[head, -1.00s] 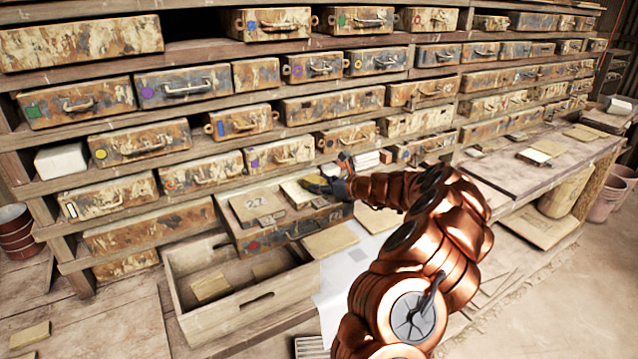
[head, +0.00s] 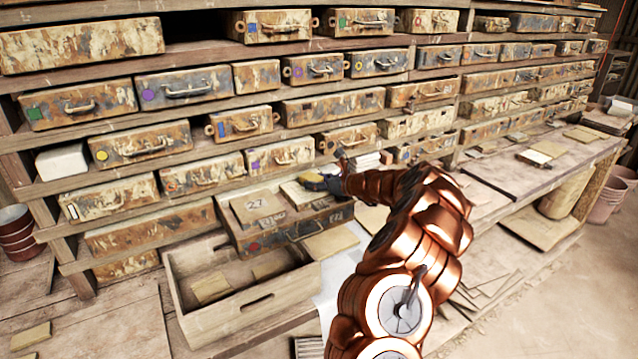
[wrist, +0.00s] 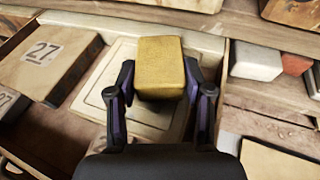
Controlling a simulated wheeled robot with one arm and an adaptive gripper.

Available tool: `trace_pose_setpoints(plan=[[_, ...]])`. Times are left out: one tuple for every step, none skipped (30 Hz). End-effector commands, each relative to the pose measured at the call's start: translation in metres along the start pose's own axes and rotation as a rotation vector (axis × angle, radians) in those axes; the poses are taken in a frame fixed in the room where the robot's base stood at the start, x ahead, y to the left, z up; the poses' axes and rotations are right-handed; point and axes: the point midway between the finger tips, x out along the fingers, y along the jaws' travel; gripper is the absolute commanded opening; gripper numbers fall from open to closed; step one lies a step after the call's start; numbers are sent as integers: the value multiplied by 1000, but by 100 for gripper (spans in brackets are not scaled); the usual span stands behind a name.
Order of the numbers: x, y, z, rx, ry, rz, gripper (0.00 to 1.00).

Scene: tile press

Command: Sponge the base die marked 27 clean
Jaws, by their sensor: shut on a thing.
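My gripper (wrist: 160,95) is shut on a yellow sponge (wrist: 160,62), one finger on each side. The sponge is over a pale square die (wrist: 92,95) with a raised border, hiding part of it; I cannot tell whether they touch. No number shows on that die. To its left is a tan block marked 27 (wrist: 42,58). In the head view the marked block (head: 257,208) and the pale die (head: 300,195) sit side by side in a pulled-out drawer (head: 262,242). My gripper (head: 322,182) is at the die's right, and the sponge looks small there.
An open wooden crate (head: 205,312) with tan tiles inside stands in front of the drawer. A tan tile (head: 331,242) lies right of the drawer. White and reddish blocks (wrist: 254,62) stand to the right in the wrist view. Shelves of drawers rise behind.

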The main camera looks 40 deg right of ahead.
Motion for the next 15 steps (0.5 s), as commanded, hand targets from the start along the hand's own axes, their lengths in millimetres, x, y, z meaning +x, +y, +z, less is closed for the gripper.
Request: trace_pose_setpoints(plan=[[0,1,-1,0,1,2,20],[0,1,-1,0,1,2,20],[0,1,-1,0,1,1,20],[-1,1,-1,0,1,1,20],[-2,1,-1,1,1,1,20],[-4,2,-2,1,1,0,20],[-5,2,-2,1,1,0,20],[-7,2,-2,1,1,-1,20],[-10,3,-3,1,1,-1,20],[-12,3,-4,1,1,-2,20],[-14,4,-4,1,1,-2,20],[-16,5,-4,2,1,-1,20],[-18,7,-4,2,0,0,20],[-20,8,-5,2,0,1,20],[-22,10,-5,1,0,2,20]])
